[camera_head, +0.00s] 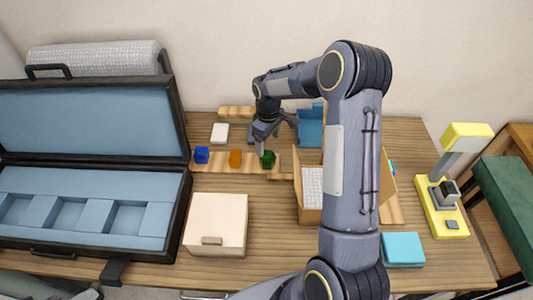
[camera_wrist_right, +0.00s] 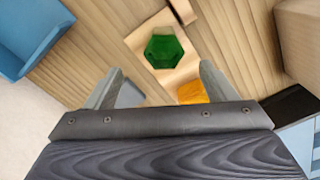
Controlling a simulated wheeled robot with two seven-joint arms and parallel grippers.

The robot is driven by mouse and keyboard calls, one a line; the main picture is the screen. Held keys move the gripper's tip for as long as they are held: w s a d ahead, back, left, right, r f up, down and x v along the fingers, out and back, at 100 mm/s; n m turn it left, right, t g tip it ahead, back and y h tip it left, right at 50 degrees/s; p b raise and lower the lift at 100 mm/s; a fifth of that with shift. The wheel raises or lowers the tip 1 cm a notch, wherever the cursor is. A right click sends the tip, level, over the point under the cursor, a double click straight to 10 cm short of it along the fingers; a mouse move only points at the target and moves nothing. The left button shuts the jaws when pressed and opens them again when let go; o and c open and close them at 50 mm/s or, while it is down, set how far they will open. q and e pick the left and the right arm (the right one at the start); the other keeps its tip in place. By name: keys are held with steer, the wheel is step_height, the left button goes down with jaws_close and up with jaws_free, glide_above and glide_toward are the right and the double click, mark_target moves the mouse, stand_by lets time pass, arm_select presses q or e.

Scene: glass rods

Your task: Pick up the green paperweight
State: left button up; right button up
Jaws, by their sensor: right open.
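The green paperweight (camera_head: 268,159) sits at the right end of a light wooden strip (camera_head: 218,169) on the table. In the right wrist view it is a dark green hexagonal block (camera_wrist_right: 164,50) on the strip. My right gripper (camera_head: 267,146) is just above and behind it. In the wrist view the two fingers (camera_wrist_right: 160,80) are spread apart, with nothing between them; the paperweight lies ahead of the gap. An orange piece (camera_head: 235,158), also in the wrist view (camera_wrist_right: 192,92), and a blue piece (camera_head: 202,155) stand on the same strip. My left gripper is not in view.
An open black case (camera_head: 180,205) with blue lining stands at left. A beige box (camera_head: 216,225) is in front of the strip. An open carton (camera_head: 309,213) and a blue tray (camera_head: 311,132) lie right. A white block (camera_head: 220,133) is behind.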

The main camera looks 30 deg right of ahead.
mark_target(267, 154)
steer(key=f, duration=0.1)
steer(key=f+b, duration=0.1)
steer(key=shift+s+a+f, duration=0.15)
steer(key=shift+s+f, duration=0.1)
steer(key=shift+f, duration=0.05)
step_height(267, 154, down, 5)
steer(key=b, duration=0.2)
steer(key=shift+b, duration=0.35)
steer(key=shift+r, duration=0.1)
steer(key=c, duration=1.2)
steer(key=shift+c, duration=0.2)
steer(key=shift+r, duration=0.15)
